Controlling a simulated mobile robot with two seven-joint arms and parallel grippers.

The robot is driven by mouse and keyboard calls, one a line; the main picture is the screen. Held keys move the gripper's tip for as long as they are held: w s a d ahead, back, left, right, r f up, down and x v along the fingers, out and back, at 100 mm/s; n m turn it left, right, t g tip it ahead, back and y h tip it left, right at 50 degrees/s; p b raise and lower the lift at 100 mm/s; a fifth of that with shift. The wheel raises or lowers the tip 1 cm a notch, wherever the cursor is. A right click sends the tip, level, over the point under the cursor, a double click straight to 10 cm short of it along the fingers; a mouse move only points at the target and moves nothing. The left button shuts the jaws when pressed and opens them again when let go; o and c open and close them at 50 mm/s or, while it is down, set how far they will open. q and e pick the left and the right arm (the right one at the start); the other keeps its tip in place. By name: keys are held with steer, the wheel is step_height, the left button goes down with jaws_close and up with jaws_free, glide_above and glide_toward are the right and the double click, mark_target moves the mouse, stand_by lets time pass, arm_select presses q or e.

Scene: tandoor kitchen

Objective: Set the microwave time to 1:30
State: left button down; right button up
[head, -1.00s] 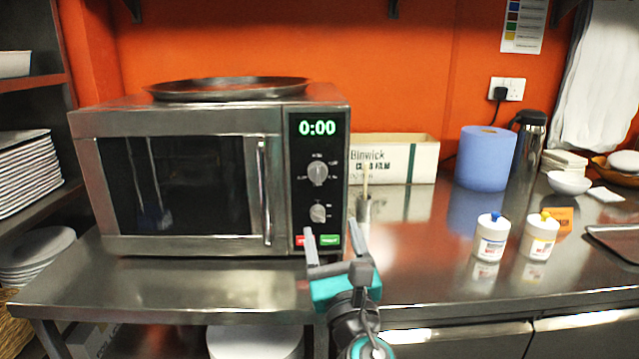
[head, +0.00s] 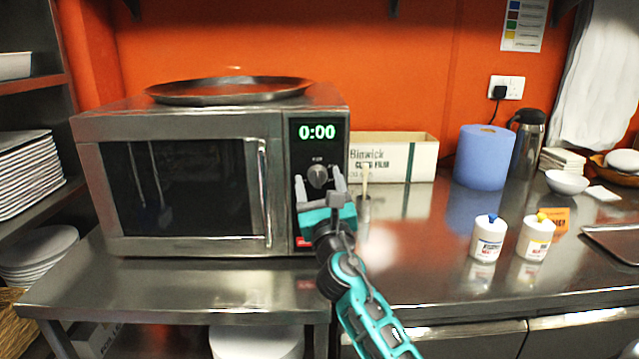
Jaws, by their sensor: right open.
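The steel microwave (head: 205,252) stands on the counter at left, its door shut. Its green display (head: 317,132) reads 0:00. The upper knob (head: 318,176) on the control panel sits between the two fingertips of my right gripper (head: 318,186) in the picture; I cannot tell whether they touch it. The right gripper is open and points up at the panel. It hides the lower knob and most of the buttons; a bit of the red button (head: 304,242) shows. My left gripper is not in view.
A dark round pan (head: 230,90) lies on top of the microwave. A cling film box (head: 395,158), a blue paper roll (head: 484,157) and two white tubs (head: 488,238) stand to the right. The steel counter (head: 420,270) is clear in front of them.

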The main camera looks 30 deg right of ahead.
steer(key=shift+c, duration=0.2)
steer(key=c, duration=1)
steer(key=shift+f, duration=0.1)
